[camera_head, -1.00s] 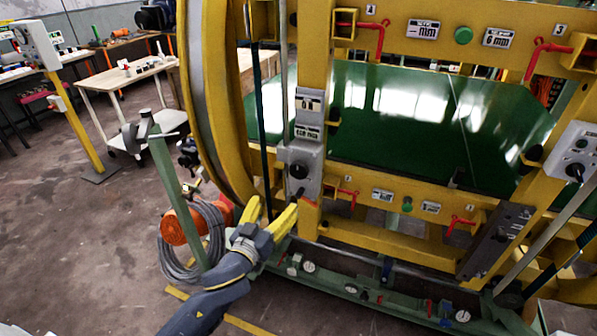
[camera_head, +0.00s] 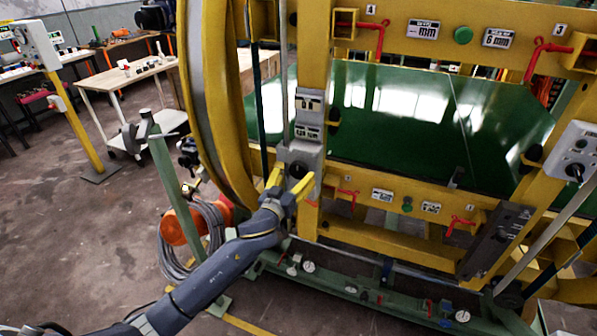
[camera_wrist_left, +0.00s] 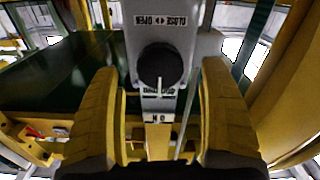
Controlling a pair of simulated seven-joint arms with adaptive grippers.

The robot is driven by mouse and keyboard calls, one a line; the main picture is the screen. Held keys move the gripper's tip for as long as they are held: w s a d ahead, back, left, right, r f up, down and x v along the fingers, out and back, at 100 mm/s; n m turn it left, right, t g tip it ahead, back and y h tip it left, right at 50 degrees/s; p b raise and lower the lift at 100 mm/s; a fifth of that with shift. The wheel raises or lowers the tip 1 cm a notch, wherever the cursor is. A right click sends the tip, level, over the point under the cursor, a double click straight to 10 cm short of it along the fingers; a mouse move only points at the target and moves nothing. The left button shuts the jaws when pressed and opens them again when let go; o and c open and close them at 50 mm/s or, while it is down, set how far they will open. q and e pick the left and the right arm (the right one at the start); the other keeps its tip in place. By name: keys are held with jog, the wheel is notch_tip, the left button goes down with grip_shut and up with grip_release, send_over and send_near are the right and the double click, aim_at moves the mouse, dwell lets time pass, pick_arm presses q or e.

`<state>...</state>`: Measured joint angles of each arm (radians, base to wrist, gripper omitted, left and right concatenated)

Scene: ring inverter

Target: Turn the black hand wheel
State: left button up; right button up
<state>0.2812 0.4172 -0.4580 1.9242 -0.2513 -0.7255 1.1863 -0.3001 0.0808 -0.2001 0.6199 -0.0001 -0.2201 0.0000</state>
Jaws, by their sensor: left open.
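The black hand wheel (camera_head: 297,169) is a small dark round knob on a grey box on the yellow frame. In the left wrist view the wheel (camera_wrist_left: 160,65) is at upper centre, with a light line down its face and a "CLOSE OPEN" label beyond it. My left gripper (camera_head: 291,179) is open, its yellow fingers on either side of the wheel in the picture. In the wrist view the gripper (camera_wrist_left: 157,80) has a gap between each finger and the wheel. I cannot tell whether the tips reach past its face. My right gripper is not in view.
The large yellow ring (camera_head: 213,115) stands just left of the wheel. A green panel (camera_head: 410,115) fills the frame to the right. Red handles (camera_head: 372,38) stick out above and below it. An orange reel (camera_head: 180,226) and grey hose lie beside my left arm.

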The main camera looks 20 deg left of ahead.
aim_at(297, 172)
pick_arm(q)
jog(key=shift+w+d, duration=0.15)
jog(key=shift+w, duration=1.65)
jog(key=c, duration=1.3)
